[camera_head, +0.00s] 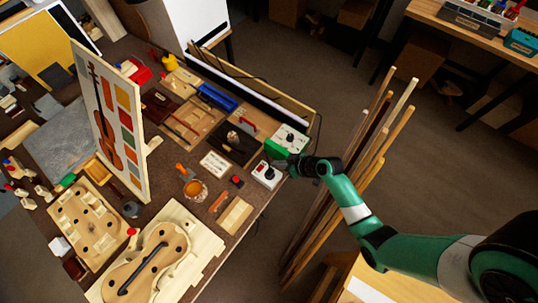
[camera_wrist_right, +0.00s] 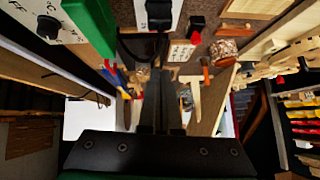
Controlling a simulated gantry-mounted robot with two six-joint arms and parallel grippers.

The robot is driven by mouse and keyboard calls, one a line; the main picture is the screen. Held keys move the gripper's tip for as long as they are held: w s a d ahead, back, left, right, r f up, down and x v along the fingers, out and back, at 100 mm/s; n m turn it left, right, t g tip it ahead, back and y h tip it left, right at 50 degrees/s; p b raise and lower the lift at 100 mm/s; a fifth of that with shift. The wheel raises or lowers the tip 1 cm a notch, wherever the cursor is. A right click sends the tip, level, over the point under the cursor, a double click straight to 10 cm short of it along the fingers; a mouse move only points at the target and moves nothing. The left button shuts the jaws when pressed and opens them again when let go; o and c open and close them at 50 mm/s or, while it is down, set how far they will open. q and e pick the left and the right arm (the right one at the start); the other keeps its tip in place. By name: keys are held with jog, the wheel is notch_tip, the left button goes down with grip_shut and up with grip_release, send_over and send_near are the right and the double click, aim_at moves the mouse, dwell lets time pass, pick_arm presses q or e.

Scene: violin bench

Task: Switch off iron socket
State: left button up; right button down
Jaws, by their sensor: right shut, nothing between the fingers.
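A small white box (camera_head: 261,180) with a dark switch or knob on top sits at the right edge of the bench in the head view. It looks like the socket. It also shows at the top of the right wrist view (camera_wrist_right: 141,12), with its black rocker-like part facing me; I cannot tell which position that is in. My right gripper (camera_head: 288,163) is shut and empty, just right of the white box and close to it. Its dark fingers (camera_wrist_right: 157,75) point toward the box in the wrist view; contact cannot be told. My left gripper is not in view.
A green box (camera_head: 278,148) with a white dial face stands right behind the white box and close to my gripper. A small red-and-black button (camera_head: 237,181) and a jar (camera_head: 195,190) lie to the left. Upright wood strips (camera_head: 365,145) stand beside my right arm.

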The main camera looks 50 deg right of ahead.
jog(key=b, duration=1)
send_over(262, 171)
jog(key=f, duration=0.8)
jog(key=shift+d, duration=0.2)
jog(key=shift+s+a+f, duration=0.1)
jog(key=shift+a+f, duration=0.05)
jog(key=shift+f, duration=1.15)
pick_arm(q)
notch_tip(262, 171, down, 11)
